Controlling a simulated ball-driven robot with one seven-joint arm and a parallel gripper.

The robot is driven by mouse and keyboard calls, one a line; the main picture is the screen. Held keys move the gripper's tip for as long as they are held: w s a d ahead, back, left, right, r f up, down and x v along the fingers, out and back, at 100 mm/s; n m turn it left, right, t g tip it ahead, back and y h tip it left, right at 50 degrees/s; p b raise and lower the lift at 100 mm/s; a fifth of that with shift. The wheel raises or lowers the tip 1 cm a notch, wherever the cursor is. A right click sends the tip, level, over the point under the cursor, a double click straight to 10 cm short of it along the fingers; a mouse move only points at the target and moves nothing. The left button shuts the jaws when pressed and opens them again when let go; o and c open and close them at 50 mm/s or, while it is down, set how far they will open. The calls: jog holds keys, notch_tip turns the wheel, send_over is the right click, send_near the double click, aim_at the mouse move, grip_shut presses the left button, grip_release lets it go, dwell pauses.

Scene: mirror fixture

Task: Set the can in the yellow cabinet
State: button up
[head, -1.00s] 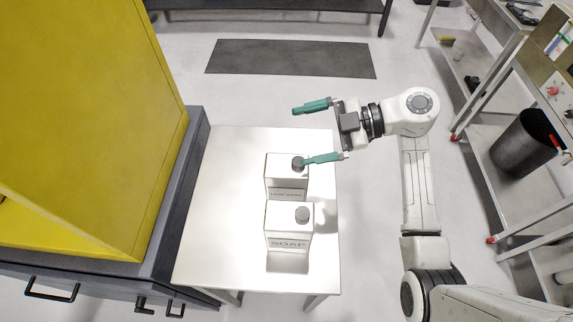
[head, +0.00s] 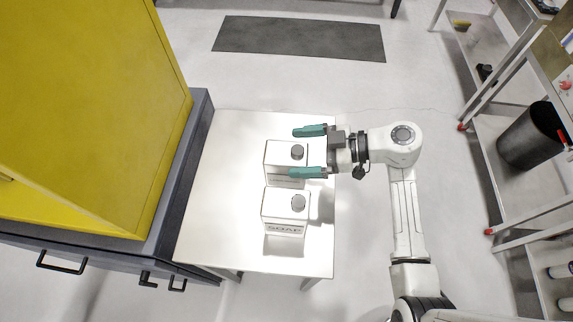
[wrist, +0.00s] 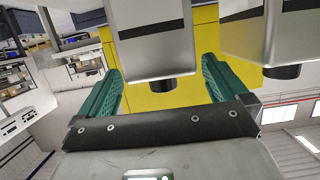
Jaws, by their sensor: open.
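Two white, box-shaped containers with grey round caps stand upright on a small white table. The far one (head: 273,155) and the near one (head: 285,206), labelled SOAP, are the only can-like things I see. My gripper (head: 309,151) is open and empty, its teal fingers pointing left at the far container. In the wrist view that container (wrist: 150,45) shows upside down, its dark cap between the fingers and apart from them. The near container (wrist: 275,30) is outside the fingers. The yellow cabinet (head: 85,100) stands at left; its opening is not clearly visible.
The white table (head: 215,190) is bare on its left side. The cabinet stands on a dark grey drawer unit (head: 190,170) with black handles. A black bin (head: 527,135) and metal shelving are at right. A dark mat (head: 300,38) lies on the floor behind.

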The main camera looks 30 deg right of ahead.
aim_at(286, 152)
jog(key=shift+x, duration=2)
jog(key=shift+s, duration=0.1)
jog(key=shift+c, duration=0.3)
jog(key=shift+r, duration=0.15)
grip_shut()
